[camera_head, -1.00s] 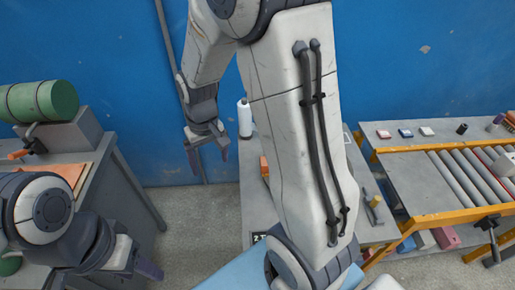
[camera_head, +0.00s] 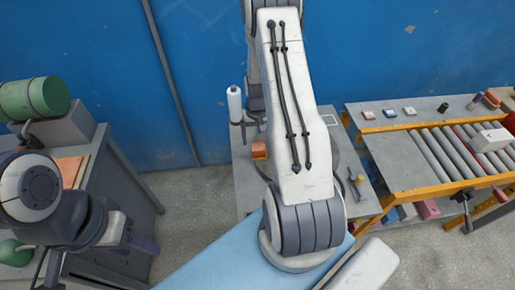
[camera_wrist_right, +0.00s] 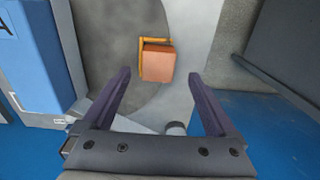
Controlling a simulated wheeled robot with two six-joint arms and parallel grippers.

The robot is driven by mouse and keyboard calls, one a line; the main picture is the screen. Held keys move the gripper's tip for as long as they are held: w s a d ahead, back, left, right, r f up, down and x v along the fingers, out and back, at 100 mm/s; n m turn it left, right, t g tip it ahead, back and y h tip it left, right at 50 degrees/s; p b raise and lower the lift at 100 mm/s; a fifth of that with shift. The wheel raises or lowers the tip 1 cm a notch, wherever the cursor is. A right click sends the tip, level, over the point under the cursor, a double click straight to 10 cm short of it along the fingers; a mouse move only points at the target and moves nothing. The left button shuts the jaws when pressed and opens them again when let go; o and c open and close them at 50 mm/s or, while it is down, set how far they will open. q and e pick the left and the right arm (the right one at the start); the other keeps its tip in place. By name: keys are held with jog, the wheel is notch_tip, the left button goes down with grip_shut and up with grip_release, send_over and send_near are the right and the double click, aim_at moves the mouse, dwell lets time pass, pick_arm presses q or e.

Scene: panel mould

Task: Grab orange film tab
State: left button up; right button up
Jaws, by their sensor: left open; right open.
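An orange block-like piece (camera_wrist_right: 157,64), which looks like the film tab, shows ahead of my right gripper (camera_wrist_right: 160,80) in the right wrist view, with a yellow-orange bar along its edge. The gripper's purple fingers are apart, with nothing between them; the piece appears beyond the fingertips, and the exact gap cannot be told. In the head view an orange piece (camera_head: 259,150) lies on the middle grey bench (camera_head: 243,190), left of my right arm. The arm hides most of the right gripper there. My left gripper (camera_head: 140,243) is low at the left, away from it.
A white bottle (camera_head: 234,104) stands near the bench's back. A roller conveyor (camera_head: 450,150) with a yellow frame is at the right. A left bench (camera_head: 110,190) holds a green cylinder (camera_head: 35,98). A light-blue surface (camera_head: 215,250) lies in front. Bare floor separates the benches.

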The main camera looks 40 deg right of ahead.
aim_at(258, 147)
jog(key=f+p, duration=0.1)
jog(key=f, duration=0.1)
jog(key=f+p, duration=0.1)
jog(key=f, duration=0.1)
jog(key=shift+s+a+f, duration=0.1)
jog(key=shift+s, duration=0.3)
jog(key=shift+f, duration=0.35)
grip_shut()
